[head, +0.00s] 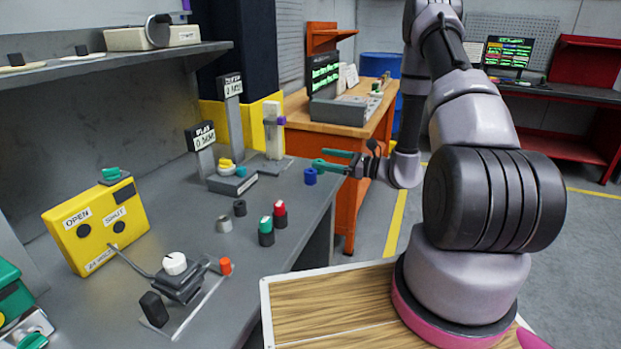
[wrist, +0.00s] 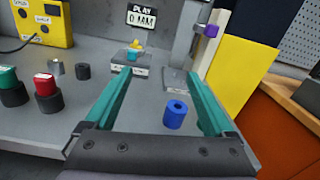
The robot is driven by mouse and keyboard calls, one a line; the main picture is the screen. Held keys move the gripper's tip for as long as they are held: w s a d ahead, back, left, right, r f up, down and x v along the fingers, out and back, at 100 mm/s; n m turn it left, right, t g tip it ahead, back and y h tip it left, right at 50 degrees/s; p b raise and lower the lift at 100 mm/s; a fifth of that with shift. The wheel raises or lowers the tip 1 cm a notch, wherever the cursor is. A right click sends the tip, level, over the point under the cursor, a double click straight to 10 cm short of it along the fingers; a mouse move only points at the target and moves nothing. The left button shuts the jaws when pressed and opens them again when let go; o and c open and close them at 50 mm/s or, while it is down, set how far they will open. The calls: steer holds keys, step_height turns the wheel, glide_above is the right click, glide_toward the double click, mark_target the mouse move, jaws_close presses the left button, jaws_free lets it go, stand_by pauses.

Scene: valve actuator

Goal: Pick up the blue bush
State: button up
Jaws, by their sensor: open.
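The blue bush (head: 310,176) stands upright on the grey bench near its right edge in the head view. In the wrist view the blue bush (wrist: 175,114) shows its top hole and lies between the lines of the two fingers, nearer the right one. My gripper (head: 333,159) is open and empty, with green fingers, just above and beside the bush in the head view. In the wrist view my gripper (wrist: 160,82) has its fingers spread wide on either side of the bush. I cannot tell the exact height of the fingers over the bench.
A dark bush (head: 239,208), a grey bush (head: 224,224), a red-topped part (head: 279,214) and a green-topped part (head: 265,231) stand left of the blue bush. A white post with a purple part (head: 273,130) stands behind. A display stand (head: 232,183) is at back left.

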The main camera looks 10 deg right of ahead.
mark_target(310, 171)
steer(key=d+f+m+t+h, duration=0.3)
steer(key=d+f+m, duration=0.1)
steer(key=f, duration=0.4)
steer(key=x, duration=1.1)
steer(key=shift+w+d+f, duration=0.1)
steer(key=shift+w, duration=0.25)
jaws_close()
